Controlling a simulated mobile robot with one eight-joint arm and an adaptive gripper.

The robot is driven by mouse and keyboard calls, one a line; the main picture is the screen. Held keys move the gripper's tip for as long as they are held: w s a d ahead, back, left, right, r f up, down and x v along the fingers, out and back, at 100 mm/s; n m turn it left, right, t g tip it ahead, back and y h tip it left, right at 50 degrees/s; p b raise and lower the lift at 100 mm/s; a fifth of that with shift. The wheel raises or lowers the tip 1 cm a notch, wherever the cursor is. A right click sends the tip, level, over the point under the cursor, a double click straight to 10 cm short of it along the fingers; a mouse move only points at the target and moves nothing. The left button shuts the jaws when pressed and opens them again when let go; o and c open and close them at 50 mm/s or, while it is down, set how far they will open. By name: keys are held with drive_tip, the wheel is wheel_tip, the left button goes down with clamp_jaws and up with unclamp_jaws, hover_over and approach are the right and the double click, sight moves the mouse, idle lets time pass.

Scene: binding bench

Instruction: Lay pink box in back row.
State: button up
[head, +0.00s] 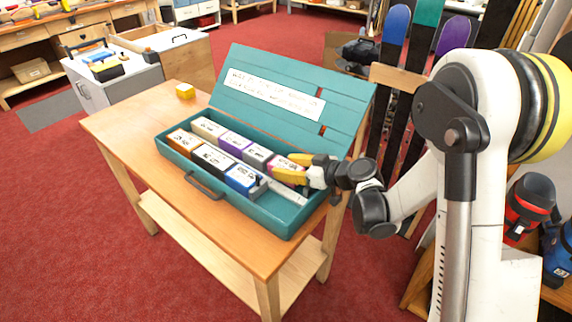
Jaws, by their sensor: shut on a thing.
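An open teal case (181,160) stands on the wooden table, with its lid (340,97) tilted back and a lettered label on it. The pink box (281,163) is at the right end of the back row inside the case. My gripper (290,169), with yellow fingers, is shut on the pink box and partly covers it. I cannot tell whether the box touches the case floor.
The front row holds an orange box (183,140), a black box (212,159) and a blue box (241,179). A pale strip (287,192) lies right of them. Skis (394,40) stand behind.

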drive_tip(key=shift+f, duration=0.2)
idle(0.4)
drive_tip(key=o, duration=1.3)
